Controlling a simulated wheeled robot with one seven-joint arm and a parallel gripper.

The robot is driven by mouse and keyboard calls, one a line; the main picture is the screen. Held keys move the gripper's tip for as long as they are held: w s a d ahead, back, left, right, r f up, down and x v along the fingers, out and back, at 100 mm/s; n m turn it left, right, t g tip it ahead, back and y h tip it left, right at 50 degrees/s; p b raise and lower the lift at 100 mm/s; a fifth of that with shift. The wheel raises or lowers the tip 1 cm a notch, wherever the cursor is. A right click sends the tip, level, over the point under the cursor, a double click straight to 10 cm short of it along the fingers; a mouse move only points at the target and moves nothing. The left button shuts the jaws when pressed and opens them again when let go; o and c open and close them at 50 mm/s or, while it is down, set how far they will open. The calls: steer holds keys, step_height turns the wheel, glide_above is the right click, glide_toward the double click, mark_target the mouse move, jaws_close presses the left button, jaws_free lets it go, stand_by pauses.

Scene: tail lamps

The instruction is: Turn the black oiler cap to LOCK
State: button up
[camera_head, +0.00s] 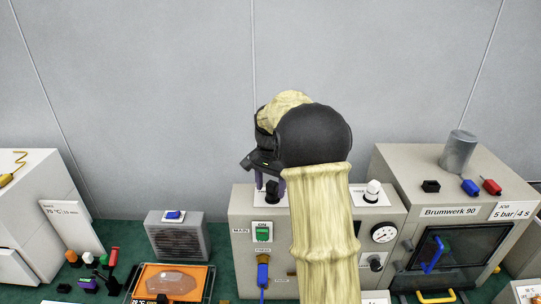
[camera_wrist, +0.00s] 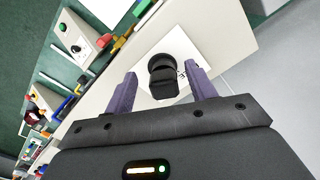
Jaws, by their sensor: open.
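The black oiler cap (camera_wrist: 163,80) stands on a white plate (camera_wrist: 190,47) with small dark lettering, too small to read in the wrist view. My gripper (camera_wrist: 160,70) is open, with one purple finger on each side of the cap and visible gaps between. In the head view my gripper (camera_head: 270,183) points down over the top left of the beige machine (camera_head: 240,215). The cap shows there only as a dark bit between the fingers. I cannot tell which mark the cap points at.
A white knob (camera_head: 373,187) stands on the machine's right top, beyond my arm. The Brumwerk 90 box (camera_head: 400,165) carries a grey cylinder (camera_head: 459,150) and several coloured parts. A grey vented box (camera_head: 177,238) stands to the left, beside an orange tray (camera_head: 150,275).

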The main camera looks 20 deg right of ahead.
mark_target(271, 186)
step_height(271, 186, up, 15)
steer(key=b, duration=0.2)
steer(key=shift+r, duration=0.15)
stand_by(0.5)
